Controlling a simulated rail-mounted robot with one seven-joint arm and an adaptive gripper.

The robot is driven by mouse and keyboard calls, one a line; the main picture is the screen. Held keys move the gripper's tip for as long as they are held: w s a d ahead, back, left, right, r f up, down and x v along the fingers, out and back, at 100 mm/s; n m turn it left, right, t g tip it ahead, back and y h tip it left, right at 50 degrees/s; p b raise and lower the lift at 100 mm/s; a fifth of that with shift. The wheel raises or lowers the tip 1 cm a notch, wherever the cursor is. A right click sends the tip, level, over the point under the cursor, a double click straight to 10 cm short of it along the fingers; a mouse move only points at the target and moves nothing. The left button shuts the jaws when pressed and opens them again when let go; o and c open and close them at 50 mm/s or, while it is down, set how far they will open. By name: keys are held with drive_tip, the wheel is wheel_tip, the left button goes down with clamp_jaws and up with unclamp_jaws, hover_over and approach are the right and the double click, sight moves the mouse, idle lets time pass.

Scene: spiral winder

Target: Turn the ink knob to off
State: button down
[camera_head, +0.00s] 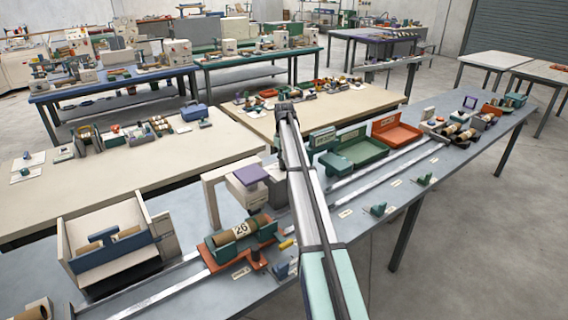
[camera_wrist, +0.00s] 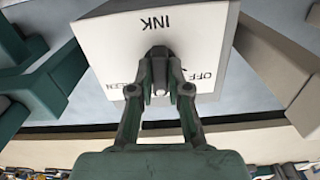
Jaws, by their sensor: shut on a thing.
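In the wrist view, a white box (camera_wrist: 105,38) carries the word INK, seen upside down. A dark round knob (camera_wrist: 158,51) sits in the middle of its face. The word OFF with a small arrow is printed to the right of the knob. Another label on the left is partly covered by a finger. My gripper (camera_wrist: 160,88) is at the knob, its two fingers closed in on the knob. The fingers hide part of the knob, so its pointing direction cannot be told. In the head view my own arm hides the gripper and knob.
The long grey-blue table (camera_head: 455,180) bears a metal rail (camera_head: 395,165). An orange carriage with a brown roll (camera_head: 241,231) stands at front left. A beige arch (camera_head: 213,195), a green tray (camera_head: 355,152) and an orange tray (camera_head: 396,134) are close to my arm.

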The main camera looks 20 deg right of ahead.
drive_tip(key=shift+n, duration=0.5)
drive_tip(key=c, duration=1.1)
unclamp_jaws()
wheel_tip(320, 180, up, 12)
